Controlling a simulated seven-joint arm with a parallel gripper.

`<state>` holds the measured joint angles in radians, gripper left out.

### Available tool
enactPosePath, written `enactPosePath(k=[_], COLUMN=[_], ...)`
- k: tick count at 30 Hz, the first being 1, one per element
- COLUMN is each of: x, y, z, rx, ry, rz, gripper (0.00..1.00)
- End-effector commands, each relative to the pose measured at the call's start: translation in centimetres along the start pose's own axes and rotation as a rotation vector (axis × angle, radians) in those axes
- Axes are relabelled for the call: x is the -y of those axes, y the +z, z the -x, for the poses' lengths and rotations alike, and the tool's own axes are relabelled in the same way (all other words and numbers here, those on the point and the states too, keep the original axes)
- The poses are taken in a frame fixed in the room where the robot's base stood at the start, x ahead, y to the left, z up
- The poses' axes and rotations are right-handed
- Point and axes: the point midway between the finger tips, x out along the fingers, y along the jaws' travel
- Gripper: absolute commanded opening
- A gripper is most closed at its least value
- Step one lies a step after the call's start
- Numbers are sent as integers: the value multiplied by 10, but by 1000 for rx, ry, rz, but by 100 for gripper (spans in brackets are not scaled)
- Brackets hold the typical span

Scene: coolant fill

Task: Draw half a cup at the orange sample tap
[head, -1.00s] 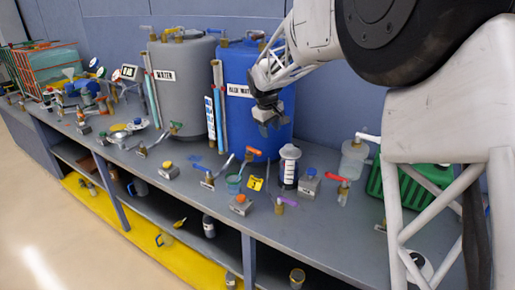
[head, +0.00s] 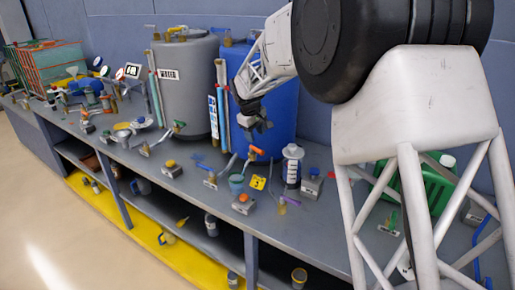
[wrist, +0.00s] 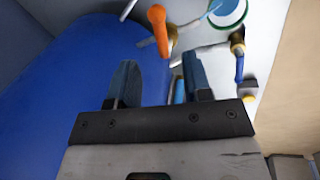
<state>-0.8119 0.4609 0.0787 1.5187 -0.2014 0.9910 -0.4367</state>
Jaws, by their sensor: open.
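The orange tap handle (head: 257,151) sticks out low in front of the blue tank (head: 285,110). A teal cup (head: 236,184) stands on the bench to the lower left of this handle. My gripper (head: 258,127) is open and empty, above the orange handle and in front of the tank. In the wrist view the fingers of my gripper (wrist: 161,80) are spread, with the orange handle (wrist: 159,30) beyond them, apart from both. A round, light-rimmed vessel, seemingly the cup (wrist: 228,10), is cut off by the top edge there.
A grey box with an orange button (head: 243,202) stands in front of the cup. A yellow tag (head: 258,182) and a white-capped bottle (head: 292,168) are to the right. The grey water tank (head: 187,90) stands left. My arm hides much of the bench's right part.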

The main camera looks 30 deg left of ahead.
Motion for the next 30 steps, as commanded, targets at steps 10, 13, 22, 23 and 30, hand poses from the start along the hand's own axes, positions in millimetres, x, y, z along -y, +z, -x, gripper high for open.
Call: enactPosePath(k=[10, 13, 22, 23, 30], x=[0, 0, 0, 0, 0], y=[0, 0, 0, 0, 0], z=[-38, -50, -69, -69, -70], rx=[1, 1, -1, -1, 0], ry=[-1, 0, 0, 0, 0], rz=[0, 0, 0, 0, 0], gripper=[45, 45, 45, 45, 45])
